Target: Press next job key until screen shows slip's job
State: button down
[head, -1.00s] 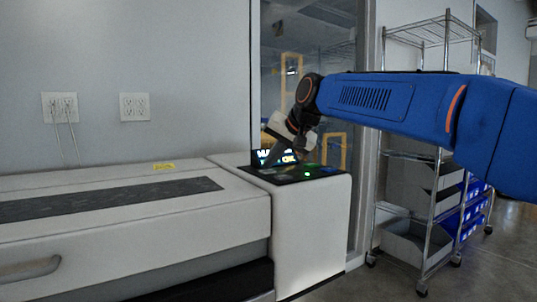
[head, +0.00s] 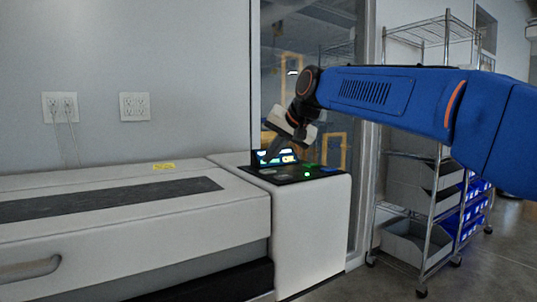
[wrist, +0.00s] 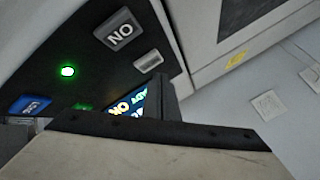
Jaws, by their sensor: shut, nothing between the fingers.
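The control panel (head: 290,174) is a dark top on the white end block of a machine. Its small lit screen (head: 286,158) is partly hidden by my gripper (head: 273,154). My gripper is shut and empty, tilted down above the panel; contact cannot be told. I see no clear slip.
A green lamp (head: 307,174) glows on the panel. The machine's long white lid (head: 120,215) with a yellow label (head: 164,166) extends left. A wire shelf cart (head: 430,200) with bins stands right. A glass pane is behind the panel.

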aim_at(271, 171)
jog(key=shift+r, duration=2.65)
